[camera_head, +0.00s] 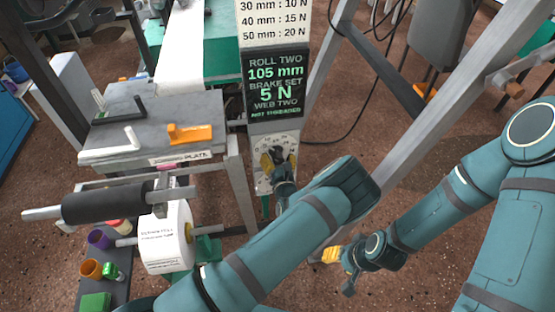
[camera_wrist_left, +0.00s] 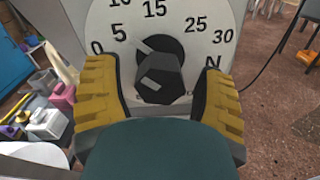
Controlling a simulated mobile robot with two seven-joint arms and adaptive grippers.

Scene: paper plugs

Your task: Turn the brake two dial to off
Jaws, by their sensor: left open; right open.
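The brake two dial (camera_head: 262,148) is a white round plate on the post below the roll two display. The left wrist view shows its face (camera_wrist_left: 110,25) with numbers from 0 to 30 and a black knob (camera_wrist_left: 160,68) in the middle. A pale pointer line lies near the 5. Small lettering below the knob is partly hidden. My left gripper (camera_head: 278,161) is at the dial; in the left wrist view its yellow-padded fingers (camera_wrist_left: 161,92) stand open on either side of the knob, with gaps visible. My right gripper (camera_head: 340,262) is open, low and away from the dial.
The display (camera_head: 275,85) reads 105 mm, brake set 5 N. A grey bench (camera_head: 150,115) with white and orange handles stands left of the post. A paper roll (camera_head: 165,238) and dark roller (camera_head: 108,207) are below it. A grey frame bar (camera_head: 440,95) slants at right.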

